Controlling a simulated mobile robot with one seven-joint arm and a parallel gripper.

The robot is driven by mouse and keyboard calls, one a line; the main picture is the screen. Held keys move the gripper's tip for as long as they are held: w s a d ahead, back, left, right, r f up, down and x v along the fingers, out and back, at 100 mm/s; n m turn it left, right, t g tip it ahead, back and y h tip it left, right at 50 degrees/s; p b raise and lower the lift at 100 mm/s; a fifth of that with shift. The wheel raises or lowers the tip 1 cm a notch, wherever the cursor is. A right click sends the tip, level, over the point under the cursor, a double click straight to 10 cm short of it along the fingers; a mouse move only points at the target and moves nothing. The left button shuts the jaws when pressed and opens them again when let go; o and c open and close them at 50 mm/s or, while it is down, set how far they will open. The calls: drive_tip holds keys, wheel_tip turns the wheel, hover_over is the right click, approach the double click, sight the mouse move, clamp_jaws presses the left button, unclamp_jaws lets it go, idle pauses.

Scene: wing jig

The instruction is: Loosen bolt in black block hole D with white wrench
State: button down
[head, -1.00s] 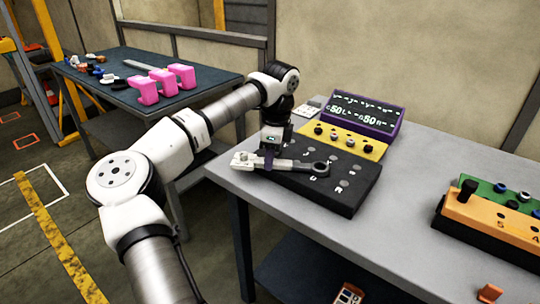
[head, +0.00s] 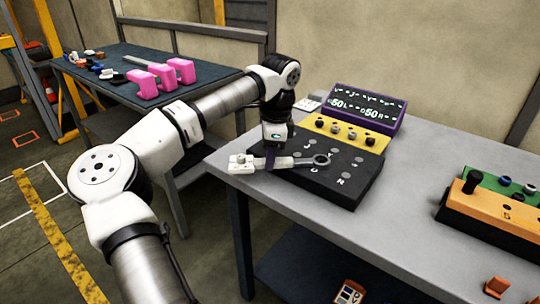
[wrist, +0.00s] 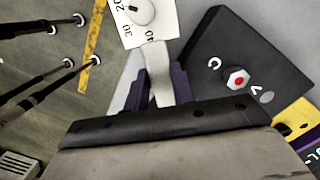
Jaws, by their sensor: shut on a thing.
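My gripper (head: 271,158) is shut on the handle of the white wrench (head: 295,161), over the left part of the black block (head: 318,189). In the wrist view the handle (wrist: 158,75) runs between the purple fingers, and the ring end is hidden. A hex bolt with a red centre (wrist: 238,78) sits on the block beside a letter. I cannot make out which hole is D.
Behind the black block are a yellow block with several knobs (head: 352,134) and a purple-framed display (head: 366,107). Orange (head: 490,211) and green (head: 488,179) blocks stand at the right. Bare grey table lies between. Another table (head: 120,79) holds pink parts (head: 163,78).

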drive_tip(key=shift+s, duration=0.1)
drive_tip(key=shift+s+d+n+b, duration=0.15)
drive_tip(key=shift+s+n+b, duration=0.35)
drive_tip(key=shift+b, duration=0.05)
drive_tip(key=shift+s+d+r+n+b, duration=0.1)
drive_tip(key=shift+s+n+b, duration=0.1)
drive_tip(key=shift+s+n, duration=0.15)
drive_tip(key=shift+s+d+r+n+b, duration=0.1)
drive_tip(key=shift+s+n+b, duration=0.1)
drive_tip(key=shift+s+n, duration=0.15)
drive_tip(key=shift+s+d+n+b, duration=0.15)
drive_tip(key=shift+s+n+b, duration=0.35)
drive_tip(key=shift+s, duration=0.05)
drive_tip(key=shift+s+d+r+n+b, duration=0.1)
drive_tip(key=shift+s+d+n+b, duration=0.05)
drive_tip(key=shift+s+n+b, duration=0.15)
drive_tip(key=shift+s+d+n+b, duration=0.15)
drive_tip(key=shift+s+n, duration=0.25)
drive_tip(key=shift+r, duration=0.1)
